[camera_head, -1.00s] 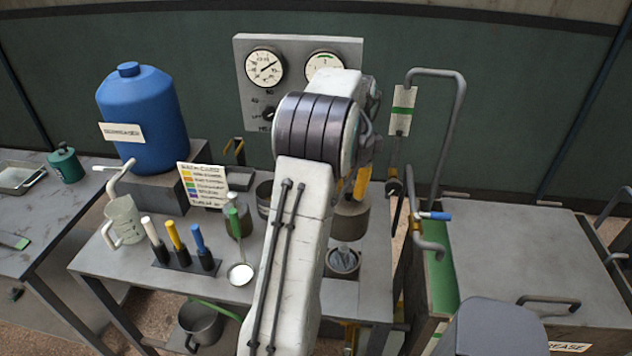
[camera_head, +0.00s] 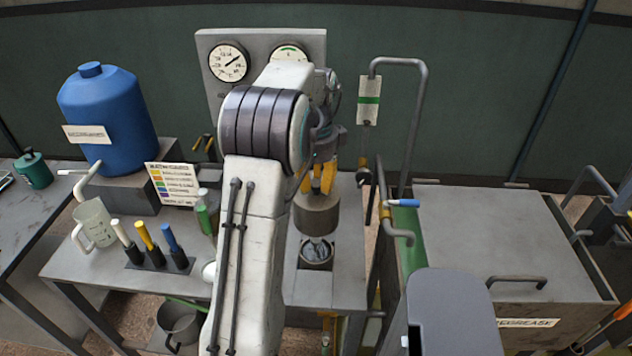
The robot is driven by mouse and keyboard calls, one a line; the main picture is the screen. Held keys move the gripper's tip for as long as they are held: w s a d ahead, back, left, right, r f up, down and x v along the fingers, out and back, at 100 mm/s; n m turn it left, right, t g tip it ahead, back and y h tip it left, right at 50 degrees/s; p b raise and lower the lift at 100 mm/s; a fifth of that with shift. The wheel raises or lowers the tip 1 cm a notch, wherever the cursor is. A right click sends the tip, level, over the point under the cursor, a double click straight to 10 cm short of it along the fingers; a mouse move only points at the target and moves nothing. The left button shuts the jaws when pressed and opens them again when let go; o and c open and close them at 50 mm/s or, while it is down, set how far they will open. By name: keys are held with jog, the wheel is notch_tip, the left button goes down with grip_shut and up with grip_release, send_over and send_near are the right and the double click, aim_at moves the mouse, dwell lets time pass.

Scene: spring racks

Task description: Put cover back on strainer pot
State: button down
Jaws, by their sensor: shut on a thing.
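My gripper (camera_head: 322,180) has yellow fingers and is partly hidden behind my arm. It is shut on the cover (camera_head: 317,214), a dull grey, round, drum-like piece. The strainer pot (camera_head: 316,257) is a round opening with a metal rim and a dark inside, near the front of the bench. The cover appears just above and behind the pot in this view. A paler, narrower part shows between them; I cannot tell which it belongs to, or whether cover and pot touch.
A bench (camera_head: 345,285) carries a rack of coloured-handled tools (camera_head: 158,258), a clear jug (camera_head: 95,222) and a blue tank (camera_head: 108,118) at left. A bent pipe with a blue handle (camera_head: 403,203) and a lidded degrease tank (camera_head: 490,235) stand close at right.

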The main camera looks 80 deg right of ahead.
aim_at(316, 193)
jog(key=shift+f+b, duration=2.2)
jog(key=shift+f, duration=0.65)
jog(key=shift+f+b, duration=3)
jog(key=shift+f, duration=1.55)
dwell(0.4)
jog(key=c, duration=1)
grip_release()
